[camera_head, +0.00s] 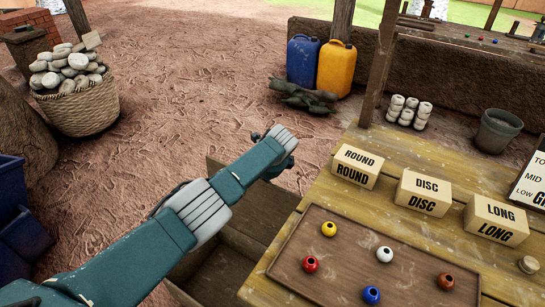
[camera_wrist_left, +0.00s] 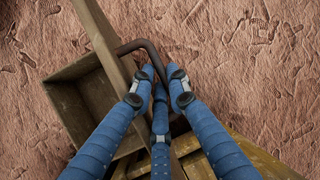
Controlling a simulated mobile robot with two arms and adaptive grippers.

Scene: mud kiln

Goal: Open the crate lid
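The wooden crate (camera_head: 215,272) stands on the ground left of the table, partly hidden behind my left arm. Its open inside shows in the head view and at the left of the wrist view (camera_wrist_left: 72,88). The lid (camera_head: 265,212) is raised and tilted up from the crate; in the wrist view I see it nearly edge-on (camera_wrist_left: 104,40). A dark bent metal handle (camera_wrist_left: 143,46) sticks out from the lid. My left gripper (camera_head: 282,140) has its blue fingers (camera_wrist_left: 161,76) closed around the handle. My right gripper is not in view.
The wooden table (camera_head: 390,180) at right holds a brown tray (camera_head: 400,270) of coloured beads and blocks labelled ROUND (camera_head: 357,167), DISC (camera_head: 423,193) and LONG (camera_head: 496,219). Blue (camera_head: 303,60) and yellow (camera_head: 337,68) jugs stand beyond. Open dirt lies behind the crate.

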